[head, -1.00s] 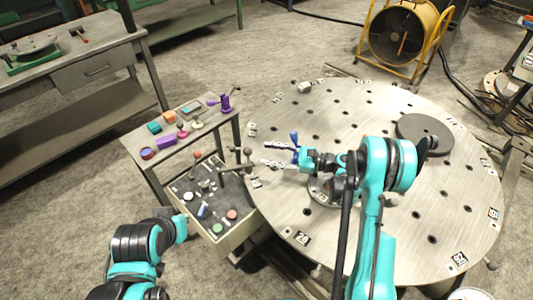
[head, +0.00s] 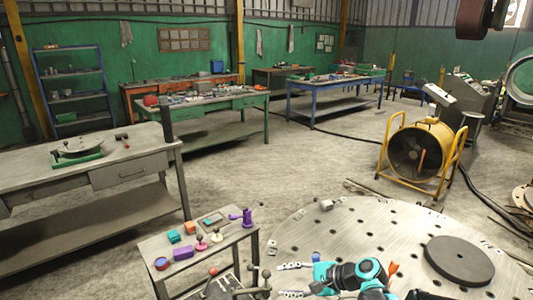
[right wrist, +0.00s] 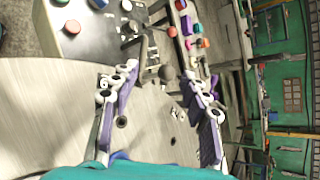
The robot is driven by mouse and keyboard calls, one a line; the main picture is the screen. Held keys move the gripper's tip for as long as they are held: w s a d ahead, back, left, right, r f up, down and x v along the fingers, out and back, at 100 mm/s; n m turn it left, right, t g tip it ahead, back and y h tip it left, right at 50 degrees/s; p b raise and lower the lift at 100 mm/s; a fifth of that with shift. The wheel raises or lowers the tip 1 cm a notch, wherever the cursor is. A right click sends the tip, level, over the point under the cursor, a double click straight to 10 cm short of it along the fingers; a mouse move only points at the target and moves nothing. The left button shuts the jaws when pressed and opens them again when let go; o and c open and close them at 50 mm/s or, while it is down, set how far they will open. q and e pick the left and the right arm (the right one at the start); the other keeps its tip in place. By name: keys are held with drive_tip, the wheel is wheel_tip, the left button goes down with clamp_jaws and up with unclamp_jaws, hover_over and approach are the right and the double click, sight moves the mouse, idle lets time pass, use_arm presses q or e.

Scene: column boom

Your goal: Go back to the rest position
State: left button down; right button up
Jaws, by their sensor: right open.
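My right gripper (head: 287,280) shows at the bottom of the head view, over the left part of the round perforated metal table (head: 345,228). Its two fingers point left and stand apart with nothing between them. The right wrist view also shows the open, empty fingers of the right gripper (right wrist: 160,88) over the pale table top (right wrist: 45,115). My left gripper and arm are outside the head view.
A small cart (head: 150,246) with coloured blocks and knobs stands left of the round table, close to my right fingers. A dark disc (head: 459,260) lies on the table. A yellow fan (head: 420,150) stands behind. Open floor lies beyond the cart.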

drive_tip(key=s+d+n+t+h, duration=0.1)
drive_tip(key=s+d+n+h, duration=0.4)
drive_tip(key=s, duration=0.5)
drive_tip(key=s+d+r+n+t+h, duration=0.1)
drive_tip(key=s+d+n+h, duration=0.4)
drive_tip(key=s+n, duration=0.3)
drive_tip(key=s+d, duration=0.1)
drive_tip(key=s, duration=0.2)
drive_tip(key=shift+d+r+n+h, duration=0.25)
drive_tip(key=shift+d+n+h, duration=0.05)
